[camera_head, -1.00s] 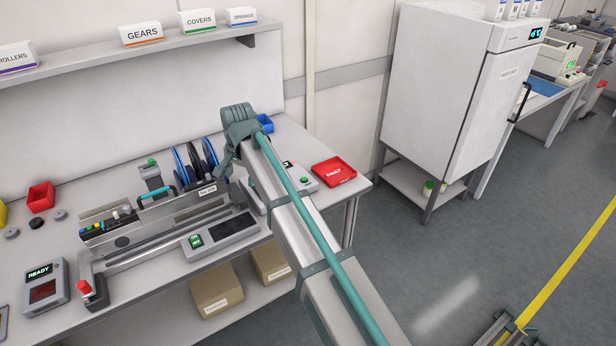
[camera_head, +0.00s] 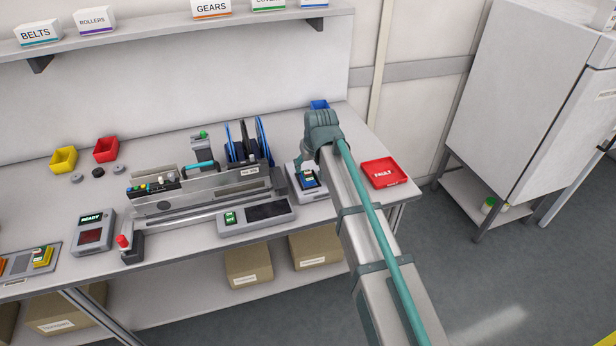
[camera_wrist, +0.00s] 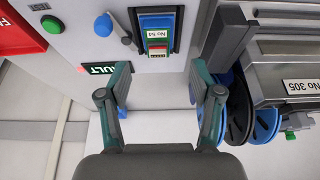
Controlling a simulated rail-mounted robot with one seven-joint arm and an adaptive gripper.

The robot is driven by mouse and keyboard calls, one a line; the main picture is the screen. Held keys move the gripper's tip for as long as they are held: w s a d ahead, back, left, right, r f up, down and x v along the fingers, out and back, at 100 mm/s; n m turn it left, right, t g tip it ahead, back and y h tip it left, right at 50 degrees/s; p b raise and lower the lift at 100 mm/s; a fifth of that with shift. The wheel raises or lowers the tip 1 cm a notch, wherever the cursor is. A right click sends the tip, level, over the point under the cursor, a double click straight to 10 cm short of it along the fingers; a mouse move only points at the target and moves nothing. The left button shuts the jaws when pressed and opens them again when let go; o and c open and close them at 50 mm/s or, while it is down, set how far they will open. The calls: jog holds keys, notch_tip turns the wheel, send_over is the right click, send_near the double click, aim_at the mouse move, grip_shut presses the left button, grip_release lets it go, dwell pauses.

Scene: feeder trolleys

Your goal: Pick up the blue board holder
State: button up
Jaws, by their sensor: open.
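The blue board holder (camera_wrist: 157,22) carries a "No 54" label and has red and green parts at one end. It sits in a light grey tester unit on the bench, and it also shows in the head view (camera_head: 307,177). My gripper (camera_wrist: 160,78) is open and empty, its two fingers spread apart. In the wrist view the holder lies beyond the fingertips, roughly centred between them, with a visible gap. In the head view my gripper is beside and above the unit, and the arm hides part of that area.
Blue and black reels (camera_wrist: 238,110) stand close to one finger, beside the feeder labelled No 305 (camera_wrist: 300,86). A red FAULT tray (camera_head: 385,172) lies right of the unit. A small blue bin (camera_head: 319,104) stands behind my gripper. A fridge-like cabinet (camera_head: 540,100) stands farther right.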

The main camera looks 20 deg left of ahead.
aim_at(308, 172)
jog(key=shift+w+p+x, duration=0.15)
jog(key=shift+p+x, duration=0.5)
jog(key=shift+x, duration=0.9)
jog(key=shift+w+p+x, duration=0.15)
jog(key=shift+p+x, duration=0.45)
jog(key=shift+x, duration=0.95)
jog(key=shift+r, duration=0.1)
grip_shut()
